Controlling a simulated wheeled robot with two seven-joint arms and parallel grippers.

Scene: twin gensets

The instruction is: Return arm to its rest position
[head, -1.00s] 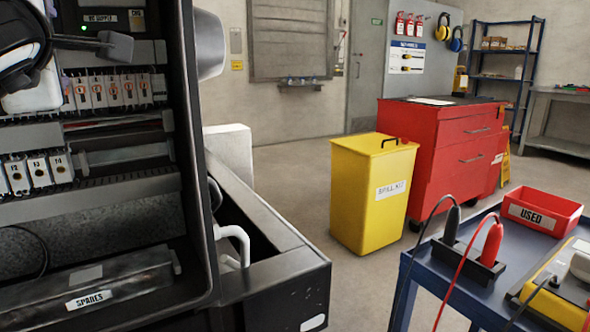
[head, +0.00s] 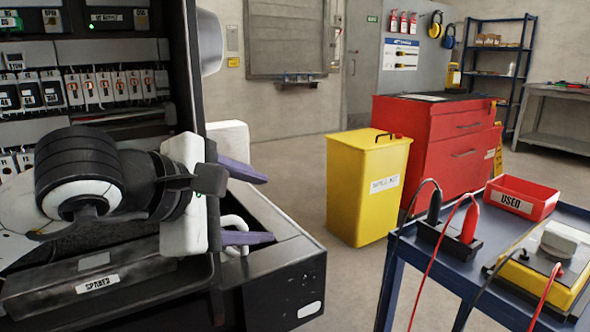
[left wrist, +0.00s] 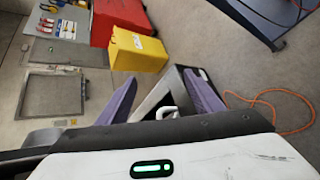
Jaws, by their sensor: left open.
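My left arm comes in from the left in the head view, in front of the open control cabinet. My left gripper (head: 258,205) has two purple fingers pointing right, spread apart with nothing between them. It is over the black housing beside the cabinet, near a white curved handle (head: 234,222). In the left wrist view the open fingers of the left gripper (left wrist: 160,105) also show apart and empty, with the white handle (left wrist: 167,112) seen between them in the background. My right gripper is not in view.
The cabinet (head: 185,60) holds rows of breakers (head: 110,85) and a spares tray (head: 97,284). A yellow spill-kit bin (head: 368,190) and red tool chest (head: 430,150) stand behind. A blue cart (head: 400,245) at right carries a red USED tray (head: 521,197), probes and a yellow meter (head: 545,275).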

